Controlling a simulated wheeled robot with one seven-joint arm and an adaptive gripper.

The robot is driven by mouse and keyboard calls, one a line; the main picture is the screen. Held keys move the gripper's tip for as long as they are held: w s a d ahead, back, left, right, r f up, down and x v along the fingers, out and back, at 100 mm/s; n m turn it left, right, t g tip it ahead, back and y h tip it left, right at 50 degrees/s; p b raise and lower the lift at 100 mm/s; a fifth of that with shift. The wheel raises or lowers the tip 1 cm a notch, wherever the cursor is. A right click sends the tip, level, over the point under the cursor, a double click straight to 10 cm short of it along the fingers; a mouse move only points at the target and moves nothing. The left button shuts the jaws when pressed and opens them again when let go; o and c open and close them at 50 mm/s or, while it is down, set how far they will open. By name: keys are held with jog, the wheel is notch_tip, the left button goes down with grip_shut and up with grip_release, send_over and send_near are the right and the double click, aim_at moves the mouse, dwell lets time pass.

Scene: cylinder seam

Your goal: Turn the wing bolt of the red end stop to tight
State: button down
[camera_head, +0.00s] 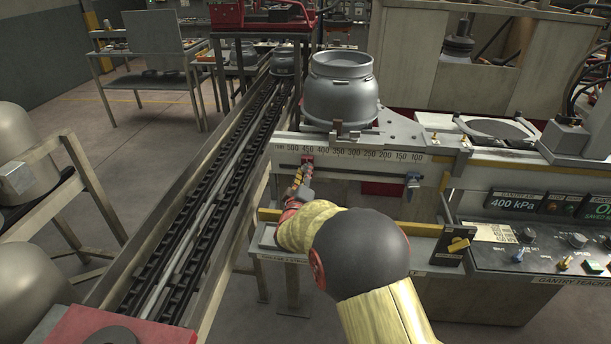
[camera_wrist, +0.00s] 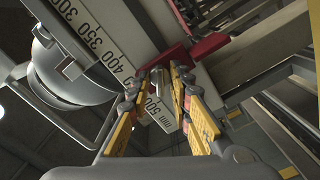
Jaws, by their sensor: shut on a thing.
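The red end stop (camera_head: 307,158) sits on the scale rail (camera_head: 350,153), near the 450 mark in the head view. In the wrist view the red end stop (camera_wrist: 208,45) lies just beyond my fingertips, across the rail. My gripper (camera_head: 303,174) reaches up to it from below. In the wrist view my gripper (camera_wrist: 166,78) has its yellow fingers on both sides of a small grey part, which looks like the wing bolt (camera_wrist: 158,88). The fingers are shut on it. The head view hides the bolt behind the fingers, and I cannot read its turn angle.
A blue clamp piece (camera_head: 413,181) hangs on the rail to the right. A grey pot (camera_head: 340,92) stands above the rail. A chain conveyor (camera_head: 200,190) runs along the left. A control panel (camera_head: 545,245) is at the right. A shelf (camera_head: 265,240) lies below the gripper.

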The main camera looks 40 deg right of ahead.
jog(key=m+b, duration=0.7)
jog(key=m, duration=2)
jog(key=shift+f, duration=0.2)
jog(key=shift+m, duration=0.3)
jog(key=c, duration=2)
grip_release()
jog(key=shift+o, duration=0.2)
jog(key=shift+r, duration=0.1)
jog(key=shift+a, duration=0.1)
